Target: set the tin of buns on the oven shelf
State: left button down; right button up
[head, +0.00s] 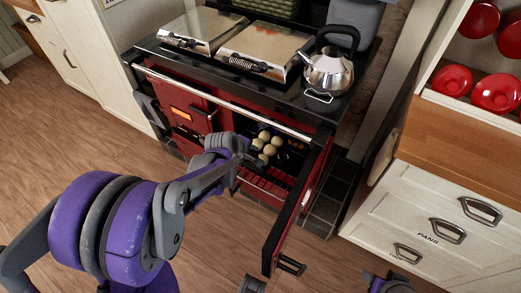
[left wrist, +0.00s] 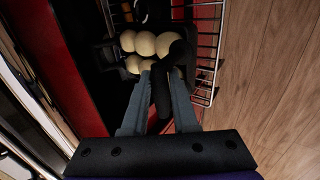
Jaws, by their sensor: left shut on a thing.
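The dark tin holds several pale round buns and sits inside the open red oven in the head view; the buns (head: 265,143) show in its mouth, and they show again in the left wrist view (left wrist: 145,43). My left gripper (head: 252,158) reaches into the oven's opening and is shut on the near edge or handle of the tin (left wrist: 161,90). The wire oven shelf (head: 263,186) shows below the tin; its side bars show in the left wrist view (left wrist: 207,52). Whether the tin touches the shelf I cannot tell.
The oven door (head: 297,205) stands open to the right of my left arm, its handle (head: 291,264) low. A kettle (head: 330,70) stands on the stove top beside two shiny lids (head: 256,47). White drawers (head: 430,215) stand at the right. Wooden floor lies open at the left.

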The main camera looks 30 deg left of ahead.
aim_at(252, 167)
pick_arm(q)
jog(key=shift+d, duration=0.1)
dwell(0.3)
jog(key=shift+s+f+t+b, duration=0.1)
jog(key=shift+f+t+b, duration=0.1)
jog(key=shift+t+b, duration=1)
jog(key=shift+f+b, duration=2.75)
jog(key=shift+f, duration=0.85)
jog(key=shift+f+b, duration=0.45)
jog(key=shift+f, duration=0.2)
